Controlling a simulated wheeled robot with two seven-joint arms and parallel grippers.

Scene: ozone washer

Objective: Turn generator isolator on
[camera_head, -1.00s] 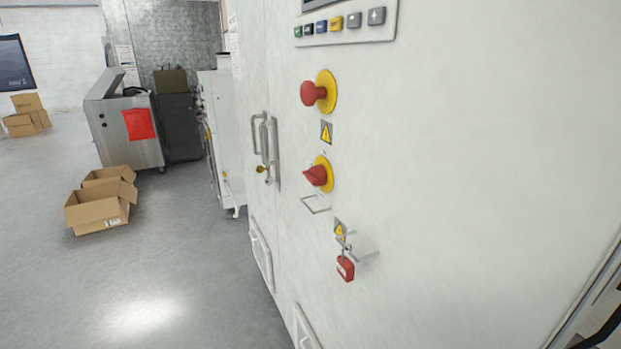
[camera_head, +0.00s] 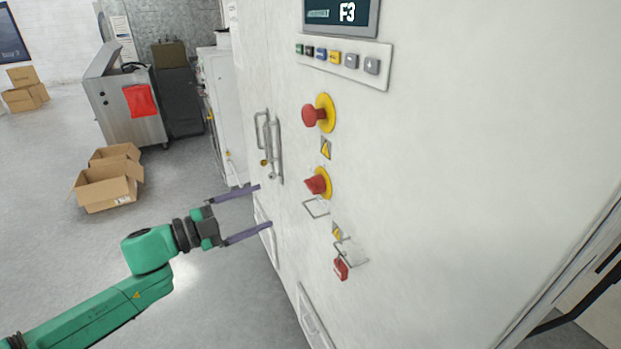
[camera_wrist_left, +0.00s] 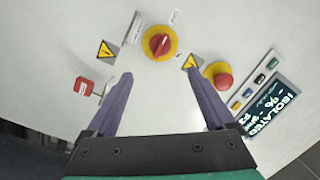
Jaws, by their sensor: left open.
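The isolator (camera_head: 317,183) is a red rotary knob on a yellow round plate, on the white cabinet's front. In the left wrist view the knob (camera_wrist_left: 159,43) lies just beyond the fingertips, roughly centred between them. My left gripper (camera_head: 265,206) is open and empty, left of the isolator and apart from it, with its fingers pointing toward the cabinet. It also shows in the left wrist view (camera_wrist_left: 158,70). My right gripper is not in view.
A red mushroom button (camera_head: 315,115) on yellow sits above the isolator. A red padlock (camera_head: 341,269) hangs below it. Door handles (camera_head: 269,145) stick out to the left. A display (camera_wrist_left: 272,108) seems to read "ISOLATED". Open boxes (camera_head: 108,187) lie on the floor.

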